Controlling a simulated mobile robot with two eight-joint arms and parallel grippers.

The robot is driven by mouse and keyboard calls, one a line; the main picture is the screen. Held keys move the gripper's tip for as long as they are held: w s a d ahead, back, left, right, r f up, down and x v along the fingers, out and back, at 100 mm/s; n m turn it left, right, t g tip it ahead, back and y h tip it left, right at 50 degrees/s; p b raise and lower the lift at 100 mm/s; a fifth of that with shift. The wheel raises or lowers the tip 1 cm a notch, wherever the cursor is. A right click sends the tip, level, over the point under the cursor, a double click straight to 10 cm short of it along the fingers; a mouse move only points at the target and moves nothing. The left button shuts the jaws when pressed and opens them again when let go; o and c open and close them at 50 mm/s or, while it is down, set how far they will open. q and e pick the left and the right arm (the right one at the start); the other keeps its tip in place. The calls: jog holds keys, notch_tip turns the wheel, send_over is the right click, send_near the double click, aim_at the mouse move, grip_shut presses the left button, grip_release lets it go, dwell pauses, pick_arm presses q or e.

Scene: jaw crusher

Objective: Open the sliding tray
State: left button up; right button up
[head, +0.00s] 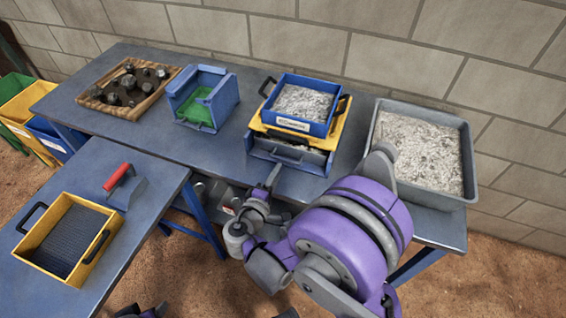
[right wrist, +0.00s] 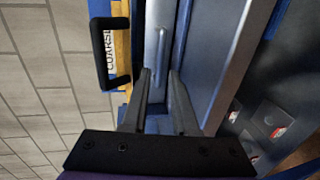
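The sliding tray (head: 305,163) is the low blue drawer under the yellow frame of a stack on the back table. Its front handle (head: 283,156) faces me. My right gripper (head: 273,175) is just in front of the tray, its fingers pointing at the handle's left part. In the right wrist view my right gripper (right wrist: 161,80) shows two fingers apart with a gap between them, close to a grey metal face and bar. I cannot tell whether the fingers touch the handle.
A blue sieve (head: 320,128) with grey gravel tops the stack. A grey bin (head: 470,175) of gravel stands right, partly behind my purple arm. A blue box (head: 229,100) and wooden rock tray (head: 87,98) stand left.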

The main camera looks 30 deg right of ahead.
jog(key=x, duration=0.5)
jog(key=shift+w+d+f, duration=0.15)
jog(key=shift+w+d, duration=0.1)
jog(key=shift+w, duration=0.05)
grip_shut()
dwell(1.1)
